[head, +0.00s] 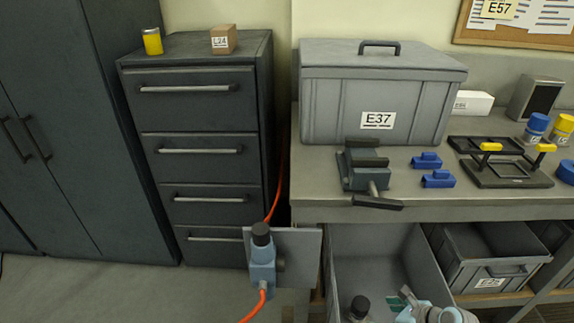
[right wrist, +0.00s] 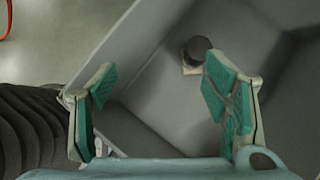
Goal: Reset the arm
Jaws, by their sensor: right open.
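My right gripper (head: 408,303) is at the bottom of the head view, over the open grey bin (head: 345,243). In the right wrist view its two teal-padded fingers (right wrist: 160,92) stand wide apart with nothing between them. Below and beyond the fingers, a dark round-topped object (right wrist: 197,48) is inside the bin, close to the right finger. It also shows in the head view (head: 360,305), with its lower part cut off. My left gripper is not in view.
A blue device (head: 262,272) with an orange cable stands by a grey plate (head: 308,262) left of the bin. The workbench (head: 470,208) holds a vise (head: 362,168), blue blocks (head: 438,179), black stands and the lidded E37 box (head: 370,95). A drawer cabinet (head: 200,110) stands left.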

